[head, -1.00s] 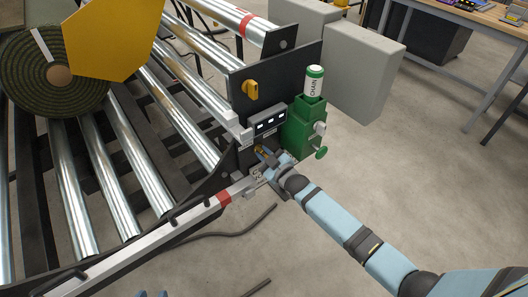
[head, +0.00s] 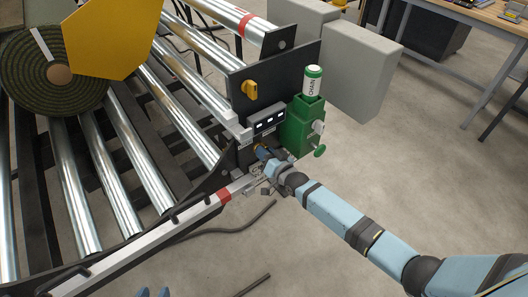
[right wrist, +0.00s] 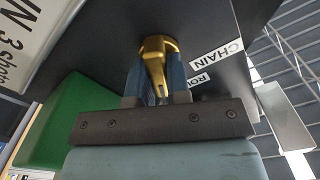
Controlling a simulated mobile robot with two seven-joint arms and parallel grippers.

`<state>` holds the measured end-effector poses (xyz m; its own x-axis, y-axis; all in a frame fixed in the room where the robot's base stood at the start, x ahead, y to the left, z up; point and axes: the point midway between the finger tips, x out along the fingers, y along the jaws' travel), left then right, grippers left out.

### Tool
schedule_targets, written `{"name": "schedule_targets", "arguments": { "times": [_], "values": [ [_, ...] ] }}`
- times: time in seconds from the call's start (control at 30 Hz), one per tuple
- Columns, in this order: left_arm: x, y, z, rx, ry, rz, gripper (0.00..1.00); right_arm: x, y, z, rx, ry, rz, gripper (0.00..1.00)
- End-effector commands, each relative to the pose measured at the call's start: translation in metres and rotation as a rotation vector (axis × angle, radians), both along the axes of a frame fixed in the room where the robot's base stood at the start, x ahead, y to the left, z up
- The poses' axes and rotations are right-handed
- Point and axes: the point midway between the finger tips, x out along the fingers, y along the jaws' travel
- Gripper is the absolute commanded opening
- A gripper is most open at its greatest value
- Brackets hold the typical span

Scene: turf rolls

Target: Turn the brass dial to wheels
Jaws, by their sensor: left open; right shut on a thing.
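The brass dial (right wrist: 156,62) sits on the underside of a dark panel in the right wrist view, its tapered handle between blue fingers. My right gripper (right wrist: 160,84) is shut on it; in the head view the gripper (head: 264,153) is at the machine's corner, below the small display box, and mostly hides the dial. White labels beside the dial read CHAIN (right wrist: 216,61) and, partly hidden, "RO..." (right wrist: 197,82). No wheels label is readable, and I cannot tell which mark the dial points to. My left gripper (head: 153,293) shows only its blue fingertips, apart and empty, at the bottom edge.
A green holder (head: 298,130) with a CHAIN canister (head: 312,82) stands just right of my right gripper. A yellow knob (head: 250,90) is on the black plate above. Steel rollers (head: 108,160) and a turf roll (head: 45,85) fill the left. Floor at lower right is clear.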

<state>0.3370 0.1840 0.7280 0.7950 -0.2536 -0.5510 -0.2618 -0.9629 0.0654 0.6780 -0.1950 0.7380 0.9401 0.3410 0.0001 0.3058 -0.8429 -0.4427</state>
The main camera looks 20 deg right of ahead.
Motion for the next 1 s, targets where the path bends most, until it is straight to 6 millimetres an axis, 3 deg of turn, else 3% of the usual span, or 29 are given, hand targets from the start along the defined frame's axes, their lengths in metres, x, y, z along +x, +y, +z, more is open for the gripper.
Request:
{"name": "schedule_targets", "arguments": {
  "times": [0.43, 1.0],
  "values": [
    [0.0011, 0.0006, -0.0015, 0.005, -0.010, -0.004, 0.43, -0.0007, -0.0005, -0.0027, 0.262, 0.098, 0.000, 0.00],
    [0.0008, 0.0004, -0.0017, 0.006, -0.010, -0.006, 0.43, -0.0008, -0.0007, -0.0028, 0.322, 0.122, 0.000, 0.00]
  ]
}}
